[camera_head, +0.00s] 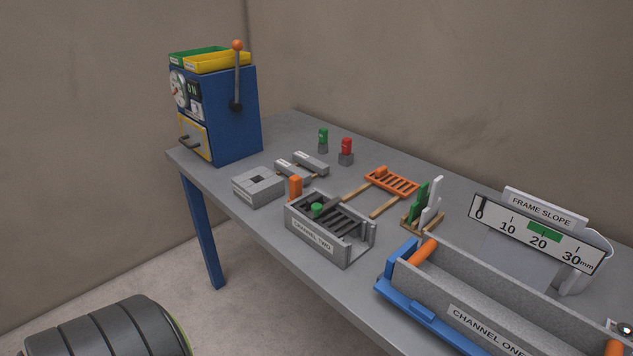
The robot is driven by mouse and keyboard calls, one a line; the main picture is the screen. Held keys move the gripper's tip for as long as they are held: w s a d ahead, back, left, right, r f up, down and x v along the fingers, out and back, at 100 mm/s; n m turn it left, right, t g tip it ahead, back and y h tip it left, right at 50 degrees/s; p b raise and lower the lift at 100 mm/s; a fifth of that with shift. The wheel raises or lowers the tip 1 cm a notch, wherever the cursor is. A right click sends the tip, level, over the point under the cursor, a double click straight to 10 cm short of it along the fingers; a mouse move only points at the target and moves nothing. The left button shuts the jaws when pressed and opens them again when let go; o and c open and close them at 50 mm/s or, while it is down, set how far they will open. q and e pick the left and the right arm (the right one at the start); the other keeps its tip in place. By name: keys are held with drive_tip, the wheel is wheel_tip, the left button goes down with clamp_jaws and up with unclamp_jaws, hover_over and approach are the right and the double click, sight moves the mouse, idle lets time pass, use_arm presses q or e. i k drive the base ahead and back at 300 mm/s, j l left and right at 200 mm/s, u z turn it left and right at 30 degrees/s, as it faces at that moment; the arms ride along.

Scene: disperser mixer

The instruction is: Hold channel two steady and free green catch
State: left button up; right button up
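The channel two box (313,240) is a grey open trough with its label on the near side. It stands near the table's front edge, with dark slats inside. A green knob (316,209) sits in its left part, which may be the green catch. An orange grip (295,187) stands upright at its back left corner. Neither of my grippers is in view, and nothing touches channel two from my side.
On the grey table (290,125), a blue machine (235,125) stands at the far left. A grey block (258,187), an orange rack (391,182) and a green-and-white stand (425,206) surround channel two. The channel one trough (490,327) and frame slope gauge (537,235) fill the right.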

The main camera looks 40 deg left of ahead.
sight(318, 208)
drive_tip(key=i+j, duration=0.1)
drive_tip(key=j, duration=1.6)
drive_tip(key=i+j, duration=0.15)
drive_tip(key=j, duration=0.7)
drive_tip(key=z, duration=0.05)
